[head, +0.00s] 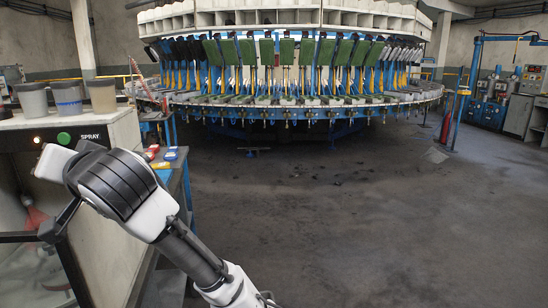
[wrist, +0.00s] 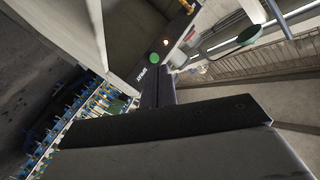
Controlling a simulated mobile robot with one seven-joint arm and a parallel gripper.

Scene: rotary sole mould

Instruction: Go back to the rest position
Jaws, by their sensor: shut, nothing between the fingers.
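My arm reaches up from the bottom of the head view and bends at a thick black-and-white joint in front of the spray cabinet (head: 110,255). My gripper shows in the wrist view (wrist: 157,75), its dark fingers together with nothing between them. Beyond them are the cabinet's green button (wrist: 154,58) and SPRAY label, seen tilted. In the head view the green button (head: 64,138) and the label are just above the arm. A dark part of the arm's end hangs at the left, by the cabinet's opening; the fingertips are hard to make out there.
Several cups (head: 68,97) stand on the cabinet top. A narrow blue table (head: 178,170) with small coloured items stands just right of the arm. The large rotary machine (head: 290,98) with green-faced moulds fills the back. The grey floor on the right is clear.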

